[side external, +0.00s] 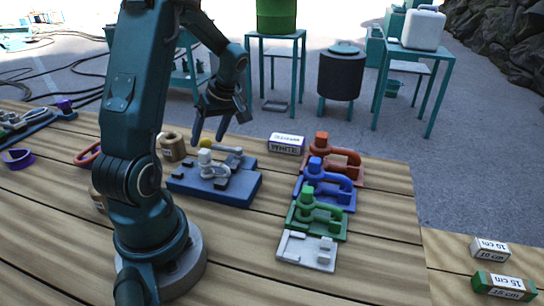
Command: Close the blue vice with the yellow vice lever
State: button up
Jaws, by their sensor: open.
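The blue vice (240,190) lies on the wooden table, just right of my arm.
Right of the vice stand a red clamp (349,160), a blue clamp (340,192), a green clamp (329,222) and a white block (306,250) in a row. A box marked white (286,144) lies behind. A tan object (173,147) sits near the gripper's left.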

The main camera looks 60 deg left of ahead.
jog(key=shift+x, duration=0.75)
grip_shut()
dwell(0.9)
